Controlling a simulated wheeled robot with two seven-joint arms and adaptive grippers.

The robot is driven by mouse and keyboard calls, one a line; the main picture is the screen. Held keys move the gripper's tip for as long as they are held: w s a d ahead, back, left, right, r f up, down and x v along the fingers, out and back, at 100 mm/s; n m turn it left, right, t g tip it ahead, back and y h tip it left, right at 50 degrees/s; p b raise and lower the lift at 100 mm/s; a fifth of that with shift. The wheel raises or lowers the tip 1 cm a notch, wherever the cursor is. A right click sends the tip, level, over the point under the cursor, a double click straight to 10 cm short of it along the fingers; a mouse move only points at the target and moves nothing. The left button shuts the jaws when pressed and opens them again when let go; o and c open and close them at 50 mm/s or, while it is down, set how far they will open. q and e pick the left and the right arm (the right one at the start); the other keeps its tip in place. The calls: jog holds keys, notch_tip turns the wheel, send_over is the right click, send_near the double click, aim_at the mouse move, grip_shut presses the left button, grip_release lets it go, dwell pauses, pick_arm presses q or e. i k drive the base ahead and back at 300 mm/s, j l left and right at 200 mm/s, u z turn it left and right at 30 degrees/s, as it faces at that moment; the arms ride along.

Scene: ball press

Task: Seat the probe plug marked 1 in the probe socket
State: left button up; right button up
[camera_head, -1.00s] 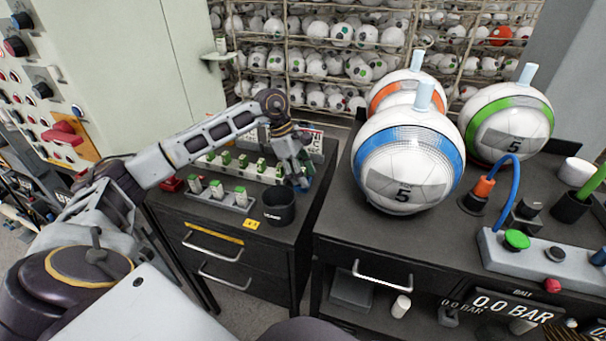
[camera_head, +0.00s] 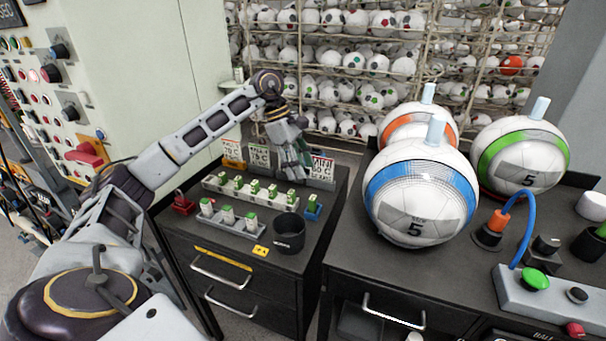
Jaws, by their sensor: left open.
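My left gripper (camera_head: 303,165) is over the back right of the small black cabinet, in front of the signs. It is open, with nothing visible between its fingers. Below it, a small blue block (camera_head: 313,214) with a green-topped plug (camera_head: 312,199) upright in it stands at the cabinet's right edge. I cannot tell how deep the plug sits. A long rack (camera_head: 236,196) holds several green-and-white plugs. A shorter front rack (camera_head: 222,228) holds three more. Any number marks are too small to read, and I cannot tell which piece is the probe socket. My right gripper is out of view.
A black cup (camera_head: 289,234) stands at the cabinet's front right, beside a yellow tag (camera_head: 260,251). A red item (camera_head: 183,204) is at its left. The right bench holds large balls, including a blue-banded one (camera_head: 420,195), and a control box (camera_head: 545,295).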

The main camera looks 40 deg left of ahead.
aim_at(211, 183)
jog(key=u, duration=1.8)
